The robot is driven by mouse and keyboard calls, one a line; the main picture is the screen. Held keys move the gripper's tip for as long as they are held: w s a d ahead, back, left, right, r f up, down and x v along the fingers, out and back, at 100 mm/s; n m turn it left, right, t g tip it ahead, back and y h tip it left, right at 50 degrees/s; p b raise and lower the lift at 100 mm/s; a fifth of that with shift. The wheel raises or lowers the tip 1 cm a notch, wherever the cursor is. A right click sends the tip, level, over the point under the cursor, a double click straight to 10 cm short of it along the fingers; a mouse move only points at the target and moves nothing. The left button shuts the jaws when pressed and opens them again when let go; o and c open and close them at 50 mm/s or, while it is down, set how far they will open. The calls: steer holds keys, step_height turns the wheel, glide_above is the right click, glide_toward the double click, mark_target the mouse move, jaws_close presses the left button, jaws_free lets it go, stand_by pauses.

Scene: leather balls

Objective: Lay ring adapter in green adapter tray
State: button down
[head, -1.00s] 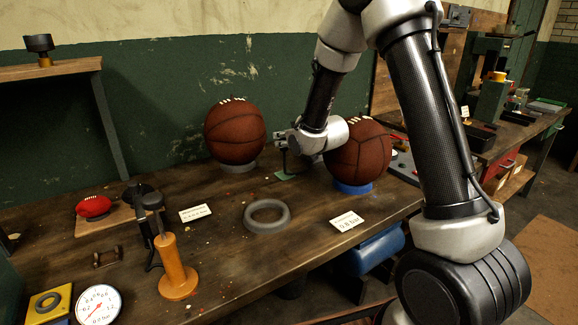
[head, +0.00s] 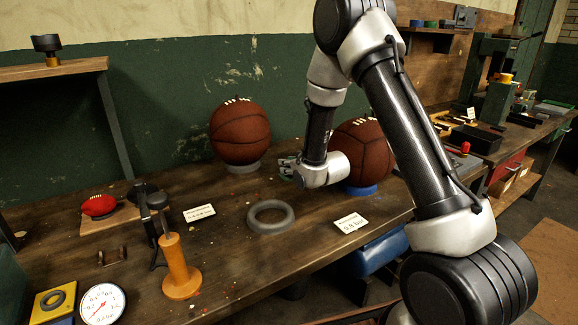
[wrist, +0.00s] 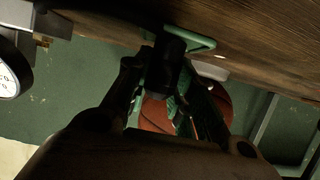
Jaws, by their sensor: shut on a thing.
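My gripper (head: 287,168) is low over the bench between the two basketballs, seen small in the head view. In the wrist view its fingers (wrist: 165,85) are shut on a dark, rounded piece (wrist: 167,68), which seems to be the ring adapter. Its hole is not visible. A green-edged shape, likely the green adapter tray (wrist: 203,44), shows on the bench just beyond the piece in the wrist view. I cannot tell whether the piece touches it. In the head view my gripper and wrist largely hide that spot.
One basketball (head: 240,132) rests on a grey ring at the left, another (head: 362,150) on a blue ring close behind my wrist. A loose grey ring (head: 270,216) and a white card (head: 351,223) lie in front. An orange-handled tool (head: 180,268) stands front left.

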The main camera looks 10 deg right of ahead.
steer(key=c, duration=1.2)
jaws_free()
steer(key=shift+r, duration=0.1)
steer(key=v, duration=1.2)
